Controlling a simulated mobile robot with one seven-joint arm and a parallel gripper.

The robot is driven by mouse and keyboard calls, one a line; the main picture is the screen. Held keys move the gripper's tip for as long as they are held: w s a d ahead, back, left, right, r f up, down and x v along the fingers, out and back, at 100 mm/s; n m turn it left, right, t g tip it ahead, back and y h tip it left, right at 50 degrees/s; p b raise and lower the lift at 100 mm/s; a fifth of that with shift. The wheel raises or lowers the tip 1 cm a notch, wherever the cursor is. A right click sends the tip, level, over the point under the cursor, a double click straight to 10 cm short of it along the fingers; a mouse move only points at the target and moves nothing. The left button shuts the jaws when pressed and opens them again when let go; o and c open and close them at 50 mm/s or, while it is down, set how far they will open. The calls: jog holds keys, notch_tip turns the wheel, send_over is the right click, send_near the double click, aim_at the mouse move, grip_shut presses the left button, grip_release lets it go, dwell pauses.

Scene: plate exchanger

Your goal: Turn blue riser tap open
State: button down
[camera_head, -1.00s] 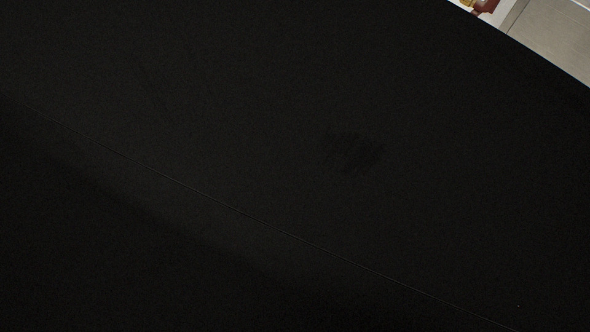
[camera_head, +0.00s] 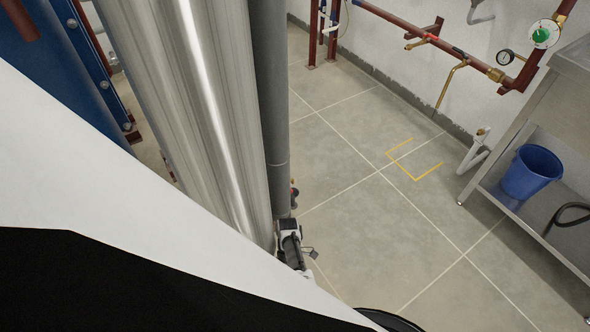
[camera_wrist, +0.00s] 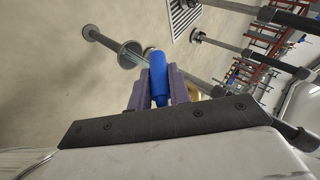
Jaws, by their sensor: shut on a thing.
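In the wrist view, the blue tap handle (camera_wrist: 158,70) is a smooth, rounded blue lever between the two grey-purple fingers of my gripper (camera_wrist: 158,88). The gripper is shut on it. A bit of brass (camera_wrist: 194,91) shows just right of the fingers; the rest of the tap body is hidden behind the gripper. I cannot tell from this view how far the tap is turned. In the head view, I cannot make out the blue handle or the fingers.
In the wrist view, a grey pipe with a round flange (camera_wrist: 131,55) runs close beside the handle. A floor grate (camera_wrist: 184,18) and pipework lie beyond. In the head view, a blue bucket (camera_head: 531,171) sits on a bench's lower shelf; the tiled floor (camera_head: 380,230) is mostly clear.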

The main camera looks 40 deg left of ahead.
dwell(0.4)
jog(key=c, duration=1.3)
grip_release()
jog(key=shift+r, duration=0.1)
jog(key=o, duration=0.9)
notch_tip(320, 180, up, 12)
jog(key=p, duration=1.2)
jog(key=shift+w+a+r, duration=0.15)
jog(key=shift+w+r, duration=0.1)
jog(key=shift+w, duration=0.05)
jog(key=r+p, duration=0.3)
jog(key=r, duration=0.1)
jog(key=shift+s+d+r, duration=0.1)
jog(key=shift+s+d, duration=0.15)
jog(key=c, duration=0.9)
notch_tip(320, 180, up, 3)
jog(key=p, duration=0.4)
jog(key=shift+r, duration=0.15)
jog(key=shift+s, duration=0.15)
